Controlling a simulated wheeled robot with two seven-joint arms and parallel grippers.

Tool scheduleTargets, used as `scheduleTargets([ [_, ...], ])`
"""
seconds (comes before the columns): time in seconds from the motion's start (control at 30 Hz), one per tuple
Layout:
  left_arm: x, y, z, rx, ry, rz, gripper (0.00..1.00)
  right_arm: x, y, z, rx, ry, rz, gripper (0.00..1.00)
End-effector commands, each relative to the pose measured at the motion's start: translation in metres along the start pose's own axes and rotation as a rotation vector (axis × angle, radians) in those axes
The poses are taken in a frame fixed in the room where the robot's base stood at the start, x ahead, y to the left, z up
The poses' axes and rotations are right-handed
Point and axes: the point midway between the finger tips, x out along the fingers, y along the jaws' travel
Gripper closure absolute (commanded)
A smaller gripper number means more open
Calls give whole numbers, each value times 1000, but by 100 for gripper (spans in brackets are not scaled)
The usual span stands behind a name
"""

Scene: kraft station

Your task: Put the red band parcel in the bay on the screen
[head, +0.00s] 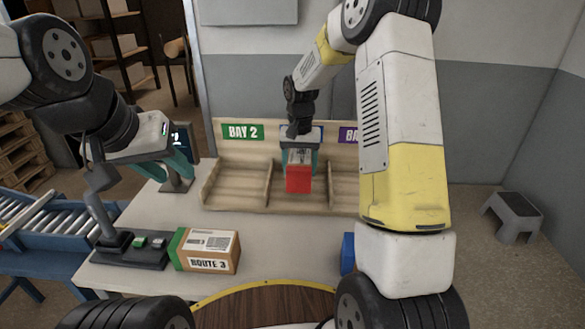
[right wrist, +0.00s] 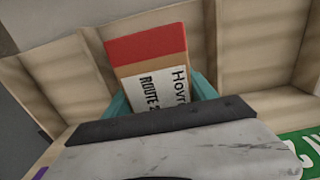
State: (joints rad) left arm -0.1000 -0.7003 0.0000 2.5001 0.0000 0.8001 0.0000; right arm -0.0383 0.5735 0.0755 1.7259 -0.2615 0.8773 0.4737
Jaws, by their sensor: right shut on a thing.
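The red band parcel (head: 298,180) is a brown box with a red end and a white label. My right gripper (head: 300,160) is shut on it, one teal finger on each side, over the middle bay of the wooden rack (head: 228,185). In the right wrist view the parcel (right wrist: 148,52) reads "ROUTE 2" and sits between divider walls; I cannot tell if it touches the bay floor. The screen (head: 180,136) is partly hidden behind my left gripper (head: 178,160), and its text is unreadable. The left gripper's finger gap does not show clearly.
A green band parcel (head: 208,251) marked "ROUTE 3" lies on the table beside a dark pad with buttons (head: 135,250). A blue object (head: 347,254) is mostly hidden by my right arm. A green "BAY 2" sign (head: 243,132) marks the left bay, which is empty. A roller conveyor (head: 50,220) stands left.

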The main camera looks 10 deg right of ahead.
Motion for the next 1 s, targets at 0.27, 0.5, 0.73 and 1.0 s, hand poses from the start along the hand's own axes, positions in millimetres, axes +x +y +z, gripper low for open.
scheduleTargets([
  [0.27, 0, 0, 0, 0, 0, 0, 64, 34, 0, 0, -1, -2, 1, 94],
  [0.5, 0, 0, 0, 0, 0, 0, 64, 37, 0, 0, 0, 1, 0, 94],
  [0.73, 0, 0, 0, 0, 0, 0, 64, 40, 0, 0, 0, 0, 0, 21],
  [1.0, 0, 0, 0, 0, 0, 0, 64, 40, 0, 0, 0, 0, 0, 13],
])
